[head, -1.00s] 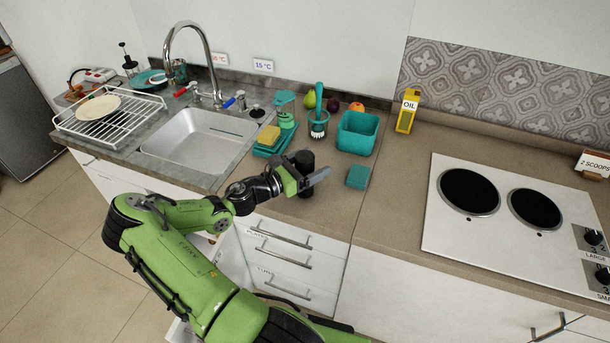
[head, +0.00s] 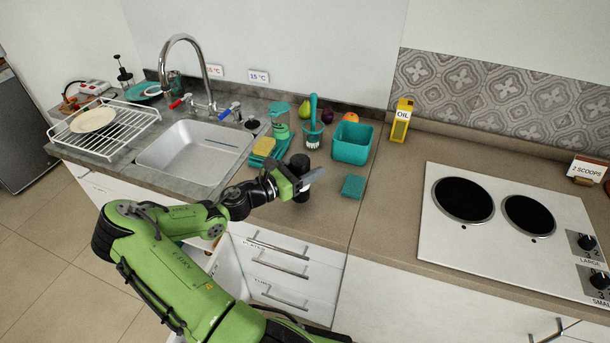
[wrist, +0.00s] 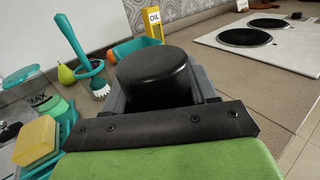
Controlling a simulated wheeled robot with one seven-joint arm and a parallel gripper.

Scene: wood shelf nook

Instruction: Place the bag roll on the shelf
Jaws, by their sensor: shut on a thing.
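The bag roll is a black upright cylinder (head: 300,161) over the counter at the front, right of the sink. My gripper (head: 303,181) is shut on it, with its grey fingers on either side. In the wrist view, the roll's round black top (wrist: 155,70) stands up between the two fingers, and its lower part is hidden. In the head view, I cannot tell whether its bottom touches the counter. I cannot make out the shelf with certainty in either view.
A teal sponge (head: 352,186) lies right of the roll, with a teal tub (head: 353,141) behind it. A yellow sponge (head: 264,146), a soap bottle (head: 280,125) and a brush (head: 313,125) stand behind the roll. A hob (head: 500,215) lies to the right. White drawers (head: 280,270) are below.

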